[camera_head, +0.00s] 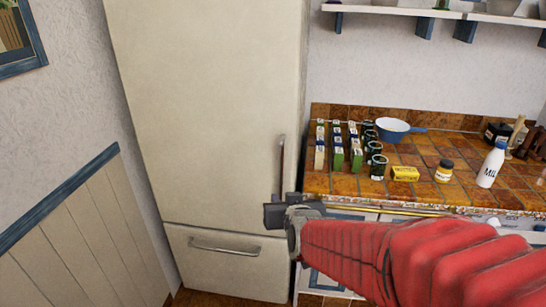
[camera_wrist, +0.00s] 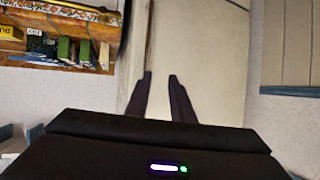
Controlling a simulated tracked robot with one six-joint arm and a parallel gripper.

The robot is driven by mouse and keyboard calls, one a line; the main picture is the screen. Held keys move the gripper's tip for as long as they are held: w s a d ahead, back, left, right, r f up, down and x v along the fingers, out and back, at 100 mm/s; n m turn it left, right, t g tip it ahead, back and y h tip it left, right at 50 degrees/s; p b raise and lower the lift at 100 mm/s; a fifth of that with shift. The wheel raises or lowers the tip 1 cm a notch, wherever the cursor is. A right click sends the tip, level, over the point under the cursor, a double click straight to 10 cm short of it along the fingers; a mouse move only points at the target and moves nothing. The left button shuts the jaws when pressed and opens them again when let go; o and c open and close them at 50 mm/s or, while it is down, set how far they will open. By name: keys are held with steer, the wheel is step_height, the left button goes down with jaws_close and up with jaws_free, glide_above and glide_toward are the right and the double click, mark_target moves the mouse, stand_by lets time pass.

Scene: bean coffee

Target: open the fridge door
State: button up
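The cream fridge (camera_head: 205,110) stands left of the counter in the head view. Its tall upper door looks closed, with a slim vertical handle (camera_head: 282,160) near its right edge. My gripper (camera_head: 275,214) is at the lower end of that handle in the head view, and it hides what lies behind it. In the wrist view the fridge front (camera_wrist: 205,55) lies ahead of my gripper (camera_wrist: 160,76). Its two dark fingers stand apart with a gap between them. I cannot make out the handle between the fingers, nor tell whether they touch it.
A lower drawer (camera_head: 228,269) with a horizontal handle sits under the fridge door. The tiled counter (camera_head: 415,160) at right holds cartons, dark cans, a blue-handled pan (camera_head: 393,130) and a milk bottle (camera_head: 491,165). A panelled wall (camera_head: 85,235) stands close on the left.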

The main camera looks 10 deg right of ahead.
steer(key=w+d+f+m+t+h, duration=0.1)
steer(key=w+f+t+h, duration=0.1)
steer(key=w+t, duration=0.3)
steer(key=shift+w+d+f+h, duration=0.2)
steer(key=shift+w+d+h, duration=0.2)
steer(key=shift+w, duration=0.4)
